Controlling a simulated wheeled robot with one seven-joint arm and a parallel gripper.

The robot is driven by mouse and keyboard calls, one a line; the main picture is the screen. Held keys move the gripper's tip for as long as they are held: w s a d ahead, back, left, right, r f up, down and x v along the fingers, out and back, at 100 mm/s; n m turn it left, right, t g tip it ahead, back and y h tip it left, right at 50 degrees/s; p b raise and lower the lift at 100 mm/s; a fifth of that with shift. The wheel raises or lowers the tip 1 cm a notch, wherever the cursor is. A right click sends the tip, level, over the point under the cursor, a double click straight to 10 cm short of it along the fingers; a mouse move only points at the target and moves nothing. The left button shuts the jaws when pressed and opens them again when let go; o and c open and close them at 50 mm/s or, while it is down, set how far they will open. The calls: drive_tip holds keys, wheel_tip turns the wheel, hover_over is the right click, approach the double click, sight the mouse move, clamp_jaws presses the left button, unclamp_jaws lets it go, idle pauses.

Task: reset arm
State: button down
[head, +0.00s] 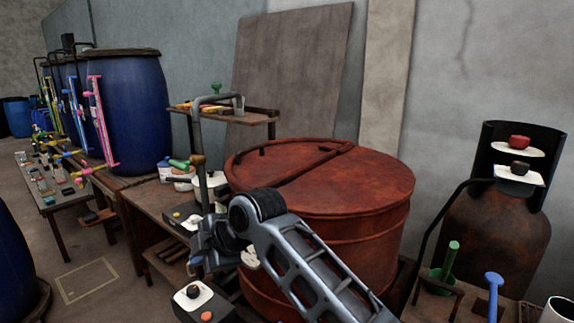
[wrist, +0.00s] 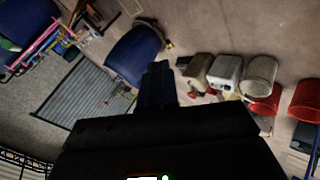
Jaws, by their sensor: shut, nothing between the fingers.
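My arm rises from the lower right of the head view in front of the rust-red vat and bends at a black joint. Its far end, blue-grey, is near the vat's left side; the fingers are hard to make out there. In the wrist view my gripper (wrist: 158,80) is a dark shape at the centre, its fingers together with nothing between them. The rust-red vat (head: 350,190) has a lid with a bar across it and is partly covered by my arm.
A wooden bench (head: 150,205) and a small shelf (head: 258,117) stand left of the vat. Blue barrels (head: 140,110) line the left wall. A rusty tank (head: 495,235) stands at right. The wrist view shows a blue barrel (wrist: 135,52), pale canisters (wrist: 226,70) and red buckets (wrist: 306,98).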

drive_tip(key=s+d+f+m+t+y, duration=0.1)
drive_tip(key=s+f+m+y, duration=0.1)
drive_tip(key=s+f+m, duration=0.35)
drive_tip(key=s+d+f+m+t+h, duration=0.25)
drive_tip(key=s+d+f+m, duration=0.35)
drive_tip(key=s+d, duration=0.3)
drive_tip(key=s+d+f+m+t+h, duration=0.1)
drive_tip(key=s+d+f+m+t, duration=0.45)
drive_tip(key=s, duration=0.45)
drive_tip(key=s+d+r+m+h, duration=0.2)
drive_tip(key=s+d+m+h, duration=0.25)
drive_tip(key=s+d, duration=0.9)
drive_tip(key=s+d+r+m+t+h, duration=0.1)
drive_tip(key=s+d+r+m, duration=0.1)
drive_tip(key=s+d+r, duration=0.7)
drive_tip(key=s+r, duration=0.2)
drive_tip(key=s, duration=0.1)
drive_tip(key=shift+s+d+r+m+h, duration=0.25)
drive_tip(key=shift+s+d+m+h, duration=0.05)
drive_tip(key=shift+d+m+h, duration=0.1)
drive_tip(key=c, duration=1.9)
unclamp_jaws()
